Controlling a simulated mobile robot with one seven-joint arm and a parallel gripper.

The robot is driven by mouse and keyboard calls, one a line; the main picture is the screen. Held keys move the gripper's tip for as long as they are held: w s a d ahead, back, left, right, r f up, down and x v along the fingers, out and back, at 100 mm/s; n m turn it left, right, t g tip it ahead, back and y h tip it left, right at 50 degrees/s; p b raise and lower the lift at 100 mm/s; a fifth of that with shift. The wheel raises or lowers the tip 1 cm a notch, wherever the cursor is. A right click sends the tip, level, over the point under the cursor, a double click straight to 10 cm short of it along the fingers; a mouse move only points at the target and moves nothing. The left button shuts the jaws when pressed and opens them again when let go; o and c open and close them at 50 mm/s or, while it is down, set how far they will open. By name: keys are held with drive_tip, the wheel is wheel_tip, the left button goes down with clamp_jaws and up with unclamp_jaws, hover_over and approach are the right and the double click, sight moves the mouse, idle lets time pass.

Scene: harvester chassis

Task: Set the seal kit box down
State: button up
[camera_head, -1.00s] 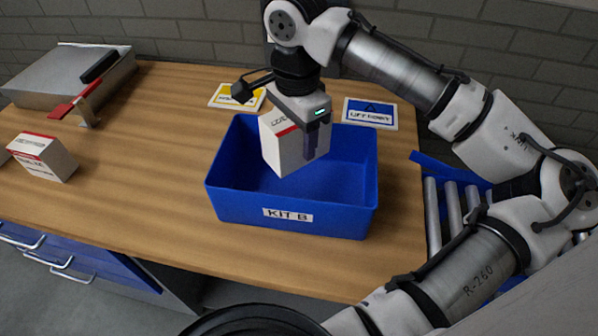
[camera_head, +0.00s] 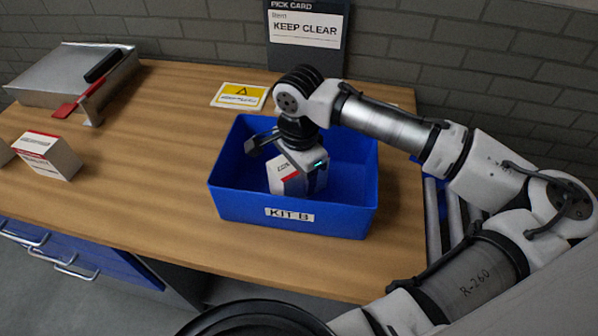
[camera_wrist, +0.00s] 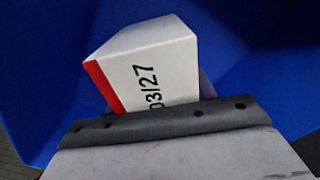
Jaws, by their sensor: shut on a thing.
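The seal kit box (camera_head: 283,178), white with a red band, is down inside the blue KIT B bin (camera_head: 240,205). My gripper (camera_head: 308,180) is shut on the box, with its fingers below the bin's rim. In the wrist view the white box (camera_wrist: 150,70) shows its red edge and the print "03/27", with blue bin walls around it. The bin's front wall hides the box's lower part, so I cannot tell whether it touches the bin floor.
Another white and red box (camera_head: 48,157) stands on the wooden bench (camera_head: 130,190) at the left. A grey sloped-top unit with a red handle (camera_head: 70,75) is at the back left. A yellow warning card (camera_head: 240,95) lies behind the bin. Rollers (camera_head: 440,215) are at the right.

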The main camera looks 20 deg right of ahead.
drive_tip(key=shift+f, duration=0.15)
drive_tip(key=o, duration=1.1)
wheel_tip(320, 180, up, 12)
drive_tip(key=shift+r+b, duration=0.2)
drive_tip(key=shift+b, duration=0.25)
